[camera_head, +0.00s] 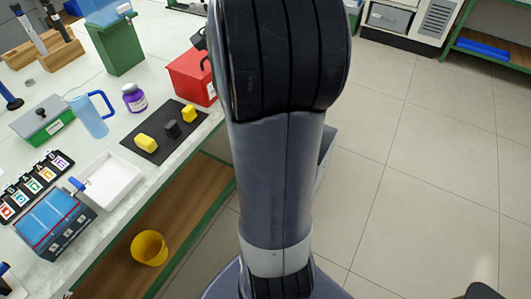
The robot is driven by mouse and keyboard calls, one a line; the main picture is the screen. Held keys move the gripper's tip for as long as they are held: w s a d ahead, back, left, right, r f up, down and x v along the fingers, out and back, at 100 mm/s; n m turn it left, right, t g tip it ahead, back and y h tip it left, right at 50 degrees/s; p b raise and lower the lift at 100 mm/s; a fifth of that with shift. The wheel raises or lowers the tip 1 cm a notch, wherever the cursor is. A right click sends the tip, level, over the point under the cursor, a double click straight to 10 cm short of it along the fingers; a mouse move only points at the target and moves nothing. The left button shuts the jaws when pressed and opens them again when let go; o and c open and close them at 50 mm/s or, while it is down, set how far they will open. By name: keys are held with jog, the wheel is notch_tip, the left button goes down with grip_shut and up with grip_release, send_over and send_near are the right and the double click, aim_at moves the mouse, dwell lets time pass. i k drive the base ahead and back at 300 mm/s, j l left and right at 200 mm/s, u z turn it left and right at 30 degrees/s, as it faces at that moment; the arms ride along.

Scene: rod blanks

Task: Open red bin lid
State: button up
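The red bin (188,76) stands near the right edge of the workbench, to the left of my arm. Its top looks flat and red, so the lid appears closed. My arm covers the bin's right side. A dark curved piece sits at the bin's upper right, against the arm's outline; I cannot tell whether it is a handle or part of my arm. My gripper cannot be made out, as my large arm links fill the middle of the view.
On the bench (160,98) are a black mat (158,153) with yellow and dark blocks, a purple jar (134,97), a blue pitcher (88,117), a white tray (108,182) and a green bin (118,46). A yellow bucket (149,248) is on the lower shelf. The floor at right is clear.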

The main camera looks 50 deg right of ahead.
aim_at(194, 64)
jog(key=k+j, duration=0.2)
jog(key=k+j+u, duration=0.1)
jog(key=k, duration=0.3)
jog(key=i+l+z, duration=0.1)
jog(key=i+l, duration=0.15)
jog(key=i, duration=0.25)
jog(key=i+l+z, duration=0.1)
jog(key=i+l, duration=0.15)
jog(key=i, duration=0.3)
jog(key=i+l, duration=0.2)
jog(key=i, duration=0.3)
jog(key=z, duration=0.05)
